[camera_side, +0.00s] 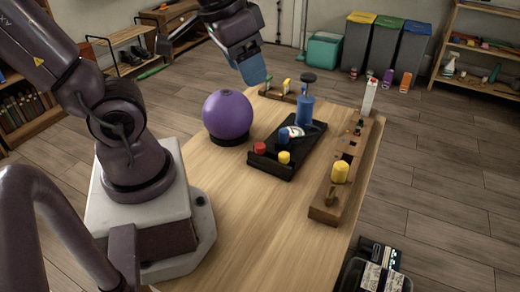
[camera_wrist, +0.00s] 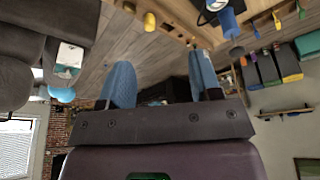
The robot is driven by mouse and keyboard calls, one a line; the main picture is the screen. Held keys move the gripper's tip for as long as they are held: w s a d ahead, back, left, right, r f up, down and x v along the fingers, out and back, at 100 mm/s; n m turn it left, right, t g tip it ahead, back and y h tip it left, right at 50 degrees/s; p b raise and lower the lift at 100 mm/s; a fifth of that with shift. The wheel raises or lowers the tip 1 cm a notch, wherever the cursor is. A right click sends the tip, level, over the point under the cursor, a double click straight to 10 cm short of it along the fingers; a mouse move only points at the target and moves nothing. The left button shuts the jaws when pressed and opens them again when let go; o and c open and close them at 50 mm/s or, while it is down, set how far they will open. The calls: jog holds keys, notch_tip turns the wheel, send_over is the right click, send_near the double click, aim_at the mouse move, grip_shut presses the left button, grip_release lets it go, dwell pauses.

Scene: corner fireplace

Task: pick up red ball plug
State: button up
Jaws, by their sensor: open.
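A small red piece (camera_side: 259,148), which looks like the red ball plug, sits at the near left corner of the black tray (camera_side: 270,167). A blue piece (camera_side: 284,136) and a yellow piece (camera_side: 284,157) are beside it. The purple ball (camera_side: 228,114) stands left of the tray on a dark ring. My gripper (camera_side: 256,80) is above the far end of the table, behind the ball and well away from the red piece. In the wrist view its two blue fingers (camera_wrist: 160,62) are spread with nothing between them. I cannot make out the red piece there.
A blue pump (camera_side: 304,108) stands upright on the tray near a round gauge (camera_side: 295,131). A wooden rack (camera_side: 322,208) with a yellow cylinder (camera_side: 340,172) and a white bottle (camera_side: 369,98) runs along the right. The table's near left surface (camera_side: 240,220) is clear.

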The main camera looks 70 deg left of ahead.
jog(key=w+a+f+n+g, duration=0.4)
jog(key=a+f+n+g, duration=0.15)
jog(key=a+f, duration=0.7)
jog(key=n+t, duration=0.2)
send_over(260, 145)
jog(key=s, duration=0.1)
jog(key=shift+g, duration=0.25)
notch_tip(260, 145, down, 9)
jog(key=shift+f, duration=0.2)
jog(key=shift+w+f, duration=0.15)
jog(key=shift+f, duration=0.75)
jog(key=shift+w+f, duration=0.2)
jog(key=shift+f, duration=0.75)
jog(key=shift+w+f, duration=0.15)
jog(key=shift+f, duration=0.75)
jog(key=c, duration=0.9)
